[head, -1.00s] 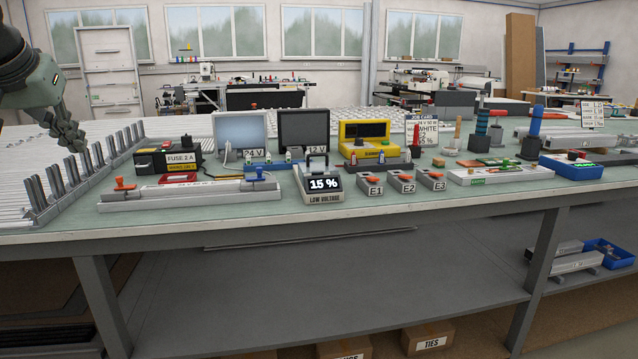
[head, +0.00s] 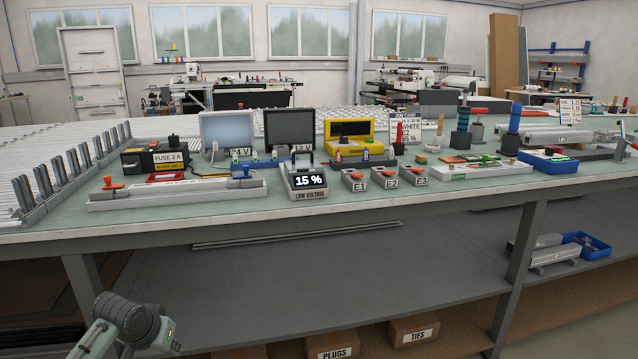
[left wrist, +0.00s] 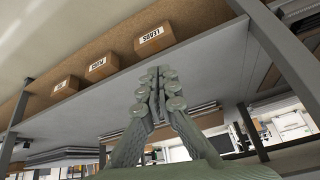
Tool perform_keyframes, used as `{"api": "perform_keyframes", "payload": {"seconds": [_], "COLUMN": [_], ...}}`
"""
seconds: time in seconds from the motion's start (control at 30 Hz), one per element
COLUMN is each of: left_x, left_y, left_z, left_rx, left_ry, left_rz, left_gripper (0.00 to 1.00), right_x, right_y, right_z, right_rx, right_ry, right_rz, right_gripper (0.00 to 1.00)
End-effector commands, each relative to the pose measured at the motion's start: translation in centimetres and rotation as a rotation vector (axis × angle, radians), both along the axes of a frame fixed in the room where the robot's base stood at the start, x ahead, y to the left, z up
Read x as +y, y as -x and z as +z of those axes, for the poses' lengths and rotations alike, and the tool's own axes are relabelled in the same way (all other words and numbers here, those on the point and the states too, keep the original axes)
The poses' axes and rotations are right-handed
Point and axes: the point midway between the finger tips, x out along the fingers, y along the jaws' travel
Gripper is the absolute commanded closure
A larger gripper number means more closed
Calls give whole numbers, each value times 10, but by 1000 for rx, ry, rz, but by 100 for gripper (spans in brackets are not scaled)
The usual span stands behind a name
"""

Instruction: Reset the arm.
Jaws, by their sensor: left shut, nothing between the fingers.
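My left arm (head: 128,320) shows at the lower left of the head view, low in front of the bench and below the worktop. Its fingers are hard to make out there. In the left wrist view my left gripper (left wrist: 160,82) has its grey-green fingers together at the tips, with nothing between them. It is apart from the bench and its lower shelf. My right gripper is in neither view now.
Below are a grey shelf (head: 330,285) and cardboard boxes (head: 413,329), also in the wrist view (left wrist: 154,40). The space in front of the bench looks clear.

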Motion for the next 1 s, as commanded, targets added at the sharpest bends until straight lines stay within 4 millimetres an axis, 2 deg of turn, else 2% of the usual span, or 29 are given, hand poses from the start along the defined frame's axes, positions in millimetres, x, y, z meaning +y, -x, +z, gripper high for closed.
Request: {"api": "perform_keyframes", "payload": {"seconds": [0.03,0.1,0.17,0.2,0.27,0.3,0.4,0.5,0.63,0.77,1.0], "left_x": [-9,-16,-22,-25,-29,-32,-37,-40,-42,-42,-42], "left_y": [23,53,83,104,137,160,216,261,298,311,311], "left_z": [-40,-84,-120,-142,-173,-192,-230,-255,-271,-276,-276], "left_rx": [35,66,94,114,143,162,210,248,276,286,287], "left_ry": [4,-2,-11,-17,-26,-34,-55,-74,-91,-98,-98], "left_rz": [-9,-19,-27,-32,-38,-44,-56,-66,-78,-81,-82], "left_gripper": [100,100,100,100,100,100,100,100,100,100,100], "right_x": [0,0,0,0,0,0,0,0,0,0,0], "right_y": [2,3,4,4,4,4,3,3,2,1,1], "right_z": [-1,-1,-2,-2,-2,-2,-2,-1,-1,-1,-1], "right_rx": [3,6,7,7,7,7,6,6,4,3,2], "right_ry": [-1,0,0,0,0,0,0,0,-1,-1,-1], "right_rz": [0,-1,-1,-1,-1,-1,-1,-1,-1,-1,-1], "right_gripper": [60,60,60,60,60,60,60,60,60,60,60]}}
